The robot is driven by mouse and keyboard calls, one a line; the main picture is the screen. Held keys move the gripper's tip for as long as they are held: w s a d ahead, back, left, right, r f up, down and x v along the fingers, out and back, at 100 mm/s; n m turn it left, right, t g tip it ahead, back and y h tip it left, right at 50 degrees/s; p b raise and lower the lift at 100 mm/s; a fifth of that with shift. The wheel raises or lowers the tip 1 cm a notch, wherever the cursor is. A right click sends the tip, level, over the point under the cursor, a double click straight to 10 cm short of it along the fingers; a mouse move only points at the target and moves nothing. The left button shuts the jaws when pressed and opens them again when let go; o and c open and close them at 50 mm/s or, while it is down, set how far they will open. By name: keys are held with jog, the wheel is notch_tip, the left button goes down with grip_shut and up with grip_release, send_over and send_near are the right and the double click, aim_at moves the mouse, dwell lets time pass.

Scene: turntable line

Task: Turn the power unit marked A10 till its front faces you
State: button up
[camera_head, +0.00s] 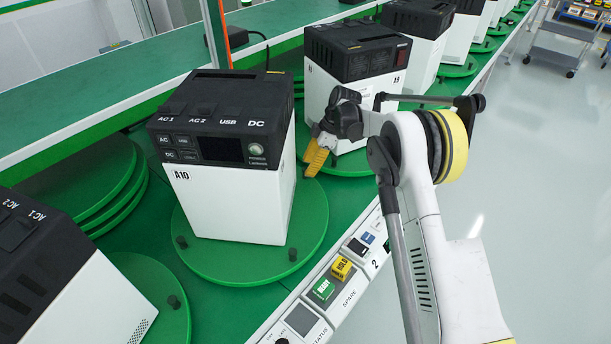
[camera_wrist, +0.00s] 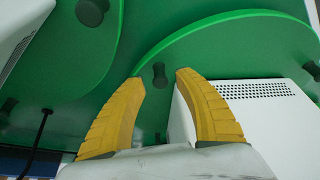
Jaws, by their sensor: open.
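The power unit marked A10 (camera_head: 235,209) is a white box with a black top. It stands upright on a round green turntable (camera_head: 247,270) with black pegs (camera_head: 292,255). Its A10 label, button panel and small screen show toward the head camera. A narrow strip of its right side also shows. My gripper (camera_head: 312,166) is beside its back right, near the neighbouring unit, with yellow fingers pointing down. In the wrist view, the open fingers (camera_wrist: 161,77) are apart, with a black peg (camera_wrist: 160,76) showing between their tips. I cannot tell whether they touch it.
Another unit (camera_head: 345,95) stands behind, close to my gripper. A third unit (camera_head: 80,285) is at the lower left. A control strip (camera_head: 330,290) runs along the bench's front edge. Clear floor lies at right, with a grey cart (camera_head: 555,45) far back.

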aim_at(305, 177)
jog(key=shift+b+x, duration=0.4)
jog(key=shift+x, duration=1.45)
grip_shut()
